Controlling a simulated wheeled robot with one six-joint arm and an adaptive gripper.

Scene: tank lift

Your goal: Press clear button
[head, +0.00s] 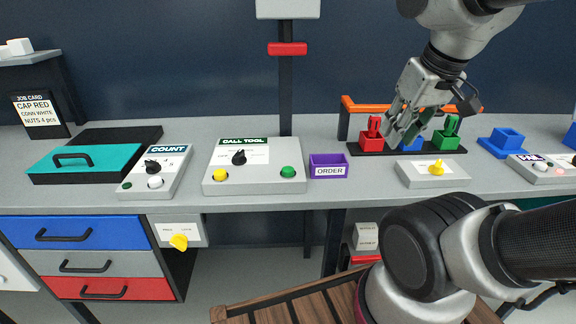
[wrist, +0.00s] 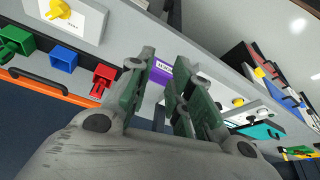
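No button marked "clear" can be read in either view. The COUNT box (head: 158,172) at the left of the bench carries a black knob (head: 152,166), a white round button (head: 155,182) and a small green spot. The CALL TOOL box (head: 250,182) beside it has a yellow button (head: 220,175), a black knob and a green button (head: 288,172). My gripper (head: 398,128) is high at the right, in front of the red block and blue block in the head view. In the wrist view, its green-padded fingers (wrist: 161,68) stand apart with nothing between them.
A purple ORDER bin (head: 328,172) stands right of the CALL TOOL box. A rack with red (head: 371,141), blue and green holders has an orange rail (head: 362,106) behind it. A yellow-knobbed box (head: 432,176) sits in front. A teal handled lid (head: 85,160) lies far left.

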